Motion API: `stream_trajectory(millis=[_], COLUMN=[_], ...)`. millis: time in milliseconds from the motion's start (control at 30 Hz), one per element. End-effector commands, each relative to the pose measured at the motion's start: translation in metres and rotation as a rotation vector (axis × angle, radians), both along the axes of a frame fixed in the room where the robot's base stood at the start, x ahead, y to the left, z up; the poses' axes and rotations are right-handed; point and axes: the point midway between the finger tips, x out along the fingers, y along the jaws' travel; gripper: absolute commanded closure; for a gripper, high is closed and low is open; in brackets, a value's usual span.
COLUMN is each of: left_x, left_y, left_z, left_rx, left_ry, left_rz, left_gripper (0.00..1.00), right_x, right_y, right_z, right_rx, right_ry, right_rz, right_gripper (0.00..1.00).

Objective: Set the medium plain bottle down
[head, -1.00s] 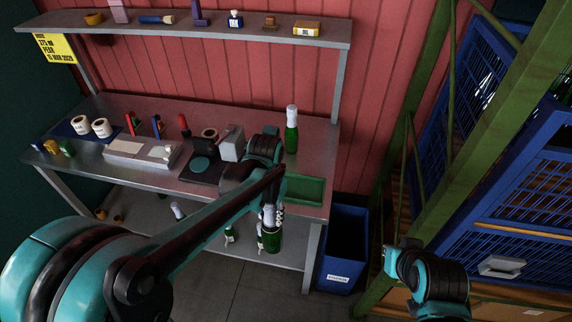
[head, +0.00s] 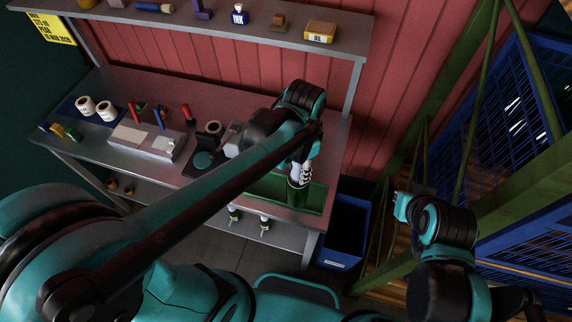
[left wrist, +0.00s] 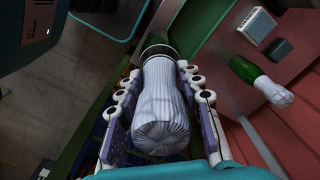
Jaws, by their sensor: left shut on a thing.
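My left gripper (head: 301,168) is shut on a green bottle (head: 297,196) with a pale foil top. In the head view the bottle is over the green tray (head: 315,201) at the bench's right end. I cannot tell whether its base touches the tray. In the left wrist view the pale foil top (left wrist: 160,110) sits between the two fingers. Another green bottle with a pale top (left wrist: 254,79) shows at the right of that view; my arm hides it in the head view. My right gripper (head: 405,205) is off the bench at the right, its jaws unclear.
Bottles show on the lower shelf. A green post (head: 400,150) rises at right.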

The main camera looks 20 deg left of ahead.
Motion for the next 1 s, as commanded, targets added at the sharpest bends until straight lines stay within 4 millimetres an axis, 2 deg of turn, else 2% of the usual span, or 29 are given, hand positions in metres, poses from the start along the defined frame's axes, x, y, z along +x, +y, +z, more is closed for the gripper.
stream_trajectory(millis=[200, 400, 567, 833, 1000], left_x=[0.035, 0.059, 0.066, 0.066, 0.066], left_y=[0.029, 0.049, 0.054, 0.054, 0.054], left_z=[-0.027, -0.046, -0.051, -0.085, -0.091], left_rx=[0.0, 0.0, 0.0, 0.0, 0.0], left_ry=[0.0, 0.0, 0.0, 0.0, 0.0], left_rz=[0.006, 0.004, 0.002, 0.002, 0.002], left_gripper=[1.0, 1.0, 1.0, 1.0, 1.0], right_x=[0.0, 0.0, 0.0, 0.0, 0.0], right_y=[0.0, 0.0, 0.0, 0.0, 0.0], right_z=[-0.006, -0.008, -0.008, -0.014, -0.014], right_rx=[0.0, 0.0, 0.0, 0.0, 0.0], right_ry=[0.0, 0.0, 0.0, 0.0, 0.0], right_rz=[0.0, 0.0, 0.0, 0.0, 0.0], right_gripper=[1.0, 1.0, 1.0, 1.0, 1.0])
